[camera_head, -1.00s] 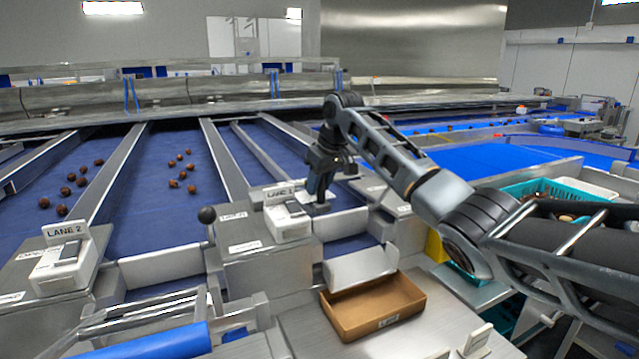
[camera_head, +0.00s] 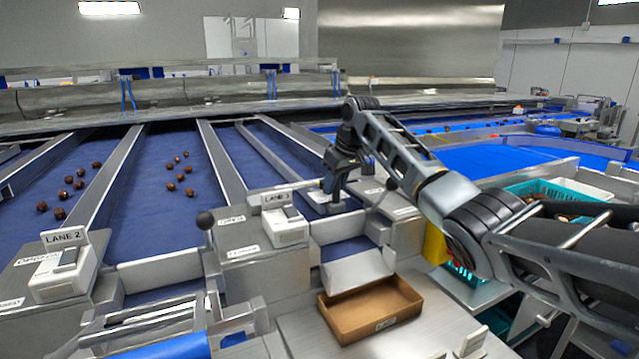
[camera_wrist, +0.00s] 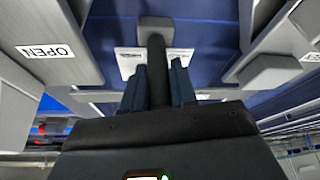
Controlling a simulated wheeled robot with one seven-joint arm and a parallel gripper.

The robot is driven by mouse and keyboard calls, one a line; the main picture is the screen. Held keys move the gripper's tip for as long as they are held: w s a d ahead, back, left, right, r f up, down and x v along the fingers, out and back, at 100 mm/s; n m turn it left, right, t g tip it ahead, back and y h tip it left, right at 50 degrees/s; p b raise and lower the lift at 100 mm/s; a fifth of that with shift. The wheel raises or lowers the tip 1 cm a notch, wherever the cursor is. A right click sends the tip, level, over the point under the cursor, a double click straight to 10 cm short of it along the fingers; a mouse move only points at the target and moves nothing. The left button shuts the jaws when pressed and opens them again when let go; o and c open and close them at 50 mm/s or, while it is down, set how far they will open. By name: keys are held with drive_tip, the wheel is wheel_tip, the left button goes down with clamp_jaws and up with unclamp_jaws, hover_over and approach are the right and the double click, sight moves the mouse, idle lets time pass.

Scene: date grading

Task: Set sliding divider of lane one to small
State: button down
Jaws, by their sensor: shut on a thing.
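The lane 1 sign (camera_head: 275,197) stands on a white switch box left of my gripper. My gripper (camera_head: 332,190) points down over the outlet end of lane one's blue bed. In the wrist view its two dark fingers (camera_wrist: 157,88) are shut around a dark upright handle of the sliding divider (camera_wrist: 155,30). The handle ends at a grey block over the blue surface. White scale labels lie beside it, too small to read, so the divider's setting cannot be told. In the head view my gripper and arm partly hide the divider.
A brown open box (camera_head: 370,310) sits in front of the lane outlet. A black ball knob (camera_head: 205,220) stands left of the switch box. The lane 2 sign (camera_head: 65,238) is at left. A teal crate (camera_head: 555,192) is at right behind my arm.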

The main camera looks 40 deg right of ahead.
drive_tip(key=shift+s+d, duration=0.15)
drive_tip(key=shift+d, duration=0.45)
drive_tip(key=shift+s+d, duration=0.15)
drive_tip(key=shift+d, duration=0.45)
drive_tip(key=c, duration=1)
unclamp_jaws()
drive_tip(key=shift+b+v, duration=0.55)
drive_tip(key=shift+v, duration=3.35)
